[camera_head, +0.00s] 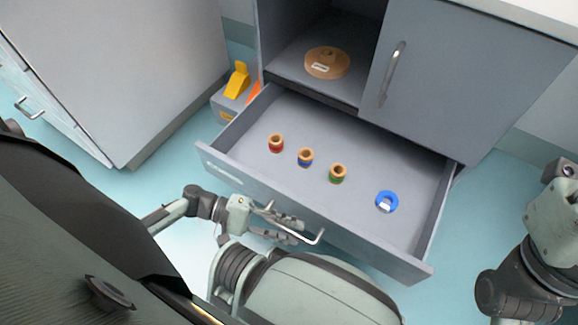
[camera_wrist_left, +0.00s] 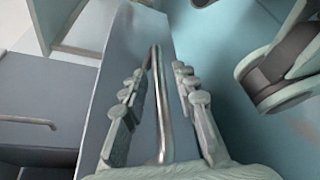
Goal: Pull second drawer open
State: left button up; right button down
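The grey drawer (camera_head: 370,247) is pulled well out of the cabinet in the head view, with its inside in plain sight. Its silver bar handle (camera_head: 318,239) is on the front panel. My left gripper (camera_head: 292,229) is at the handle. In the left wrist view the handle bar (camera_wrist_left: 161,110) runs between the two fingers, with a visible gap on either side. The fingers are apart and do not look closed on the bar. My right arm shows at the right edge of the head view; its gripper is not visible.
A wooden disc (camera_head: 327,63) sits on the shelf above. A closed cabinet door (camera_head: 455,75) is beside it. A yellow object (camera_head: 237,80) stands left of the cabinet.

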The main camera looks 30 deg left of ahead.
pick_arm(q)
jog(key=v, duration=1.2)
jog(key=shift+r, duration=0.1)
dwell(0.4)
